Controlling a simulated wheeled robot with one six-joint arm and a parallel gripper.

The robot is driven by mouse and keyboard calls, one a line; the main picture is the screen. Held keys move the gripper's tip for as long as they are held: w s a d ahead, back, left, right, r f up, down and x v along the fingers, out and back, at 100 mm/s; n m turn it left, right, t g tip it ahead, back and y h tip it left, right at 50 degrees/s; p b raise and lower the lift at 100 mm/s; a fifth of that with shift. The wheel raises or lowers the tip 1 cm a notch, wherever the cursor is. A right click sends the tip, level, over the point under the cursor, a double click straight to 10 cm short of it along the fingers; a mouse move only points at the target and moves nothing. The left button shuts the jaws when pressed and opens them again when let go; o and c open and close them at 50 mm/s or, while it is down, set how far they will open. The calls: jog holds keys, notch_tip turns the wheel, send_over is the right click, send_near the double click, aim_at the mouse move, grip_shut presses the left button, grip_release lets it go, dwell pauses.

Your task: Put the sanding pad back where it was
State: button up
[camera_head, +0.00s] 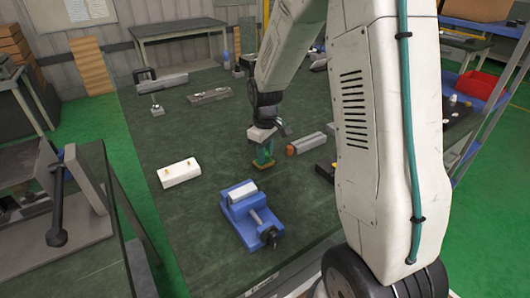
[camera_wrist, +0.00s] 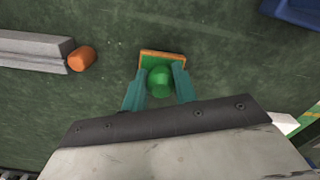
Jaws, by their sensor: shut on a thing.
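The sanding pad (camera_wrist: 149,56) has a flat tan-orange base and a round green knob (camera_wrist: 159,82). In the wrist view my gripper (camera_wrist: 161,74) has its two teal fingers on either side of the knob, shut on it. In the head view the pad (camera_head: 263,166) is below my gripper (camera_head: 265,153), at or just above the dark green table top (camera_head: 200,135). I cannot tell whether its base touches the table. The fingers and the wrist hide part of the knob.
A blue vise (camera_head: 240,212) stands in front of the pad. A white block (camera_head: 180,173) with yellow pegs lies to the left. A grey bar (camera_head: 312,143) with an orange end (camera_wrist: 81,59) lies to the right. Bare table lies between the white block and the pad.

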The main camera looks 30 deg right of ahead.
jog(key=shift+f, duration=0.1)
jog(key=o, duration=0.9)
jog(key=shift+o, duration=0.2)
notch_tip(320, 180, up, 12)
jog(key=s+a+r+m, duration=0.2)
jog(key=s+a+r, duration=0.5)
jog(key=s, duration=0.4)
jog(key=s+a+m, duration=0.1)
jog(key=s+a, duration=0.1)
jog(key=s, duration=0.6)
jog(key=s+a+r+m+t, duration=0.1)
jog(key=s+a, duration=0.1)
jog(key=s, duration=0.7)
jog(key=shift+s+a+r, duration=0.15)
jog(key=shift+s+r, duration=0.05)
jog(key=shift+r, duration=0.1)
